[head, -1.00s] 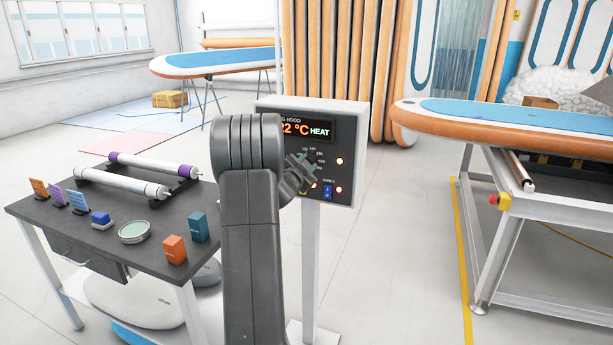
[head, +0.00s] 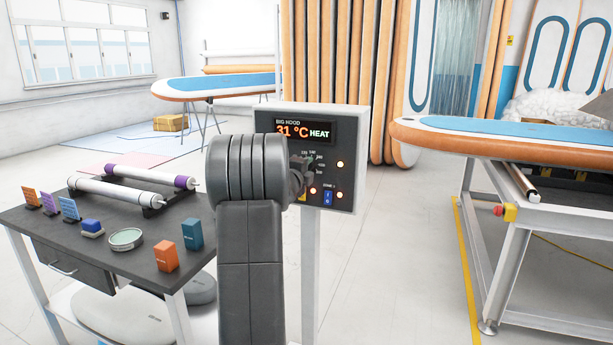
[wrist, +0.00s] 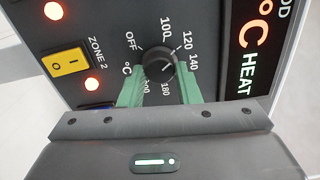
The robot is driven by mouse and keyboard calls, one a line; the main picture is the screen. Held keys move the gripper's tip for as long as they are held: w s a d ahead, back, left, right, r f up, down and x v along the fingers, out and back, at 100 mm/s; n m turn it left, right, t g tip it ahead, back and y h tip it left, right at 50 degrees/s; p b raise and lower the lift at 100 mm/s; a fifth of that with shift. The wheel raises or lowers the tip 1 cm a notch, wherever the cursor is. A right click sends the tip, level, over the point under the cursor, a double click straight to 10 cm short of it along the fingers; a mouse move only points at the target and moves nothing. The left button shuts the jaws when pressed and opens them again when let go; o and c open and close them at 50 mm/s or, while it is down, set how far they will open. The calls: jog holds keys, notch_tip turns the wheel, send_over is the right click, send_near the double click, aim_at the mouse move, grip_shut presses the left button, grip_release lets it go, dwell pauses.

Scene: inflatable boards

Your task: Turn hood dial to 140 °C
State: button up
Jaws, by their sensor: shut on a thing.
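The hood control panel (head: 345,120) stands on a white post, and its display (head: 305,130) reads 31 °C HEAT. The black round dial (wrist: 159,61) shows in the wrist view, ringed by OFF, 100, 120, 140, 180 and 200 marks. My gripper (wrist: 160,84) has its green fingers on either side of the dial and is shut on it. The dial's exact setting is hard to tell from its small pointer. In the head view my gripper (head: 308,165) is at the panel face, and my arm and gripper hide most of the dial.
The panel has a yellow Zone 2 switch (wrist: 65,63), a blue Zone 1 switch (head: 327,196) and lit orange lamps. A dark table (head: 135,265) with rollers and small blocks stands left. A bench with an inflatable board (head: 490,138) stands right. Open floor lies between.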

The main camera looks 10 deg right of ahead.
jog(key=shift+f+m+b, duration=0.15)
jog(key=shift+m+b, duration=1.05)
jog(key=shift+m, duration=0.9)
jog(key=shift+f+m+b, duration=0.1)
jog(key=shift+m+b, duration=1.1)
jog(key=shift+m, duration=0.9)
jog(key=o, duration=1)
jog(key=shift+c, duration=0.2)
jog(key=shift+r, duration=0.1)
jog(key=b+v, duration=0.1)
jog(key=v, duration=1.2)
jog(key=shift+s+a+b, duration=0.3)
jog(key=shift+b, duration=0.05)
